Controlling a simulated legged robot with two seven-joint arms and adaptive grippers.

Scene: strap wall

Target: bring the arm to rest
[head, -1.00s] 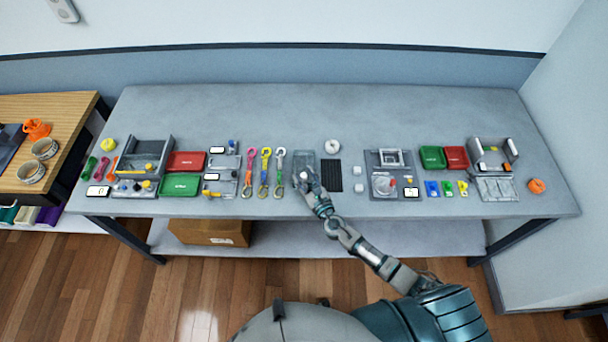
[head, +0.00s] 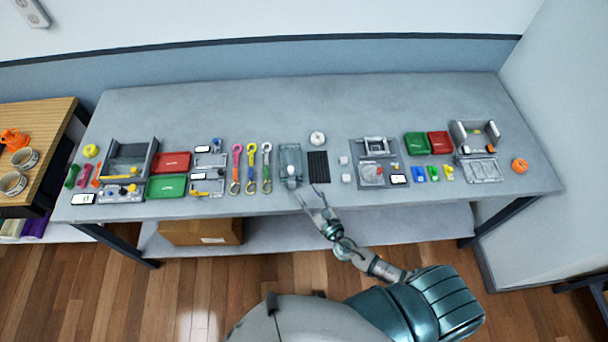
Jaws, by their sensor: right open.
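My right gripper (head: 310,194) is open and empty. It is at the front edge of the grey table (head: 310,95), just in front of a small grey tray (head: 290,158) and a black ribbed mat (head: 318,167). A small pale piece lies at the front end of the tray. My right arm reaches in from the lower right. My left gripper is out of view.
Left of the tray hang-strap pieces in pink, yellow and grey (head: 252,168) lie side by side. Red (head: 171,163) and green (head: 166,187) trays lie farther left. A cardboard box (head: 201,232) sits on the lower shelf. The table's back strip is clear.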

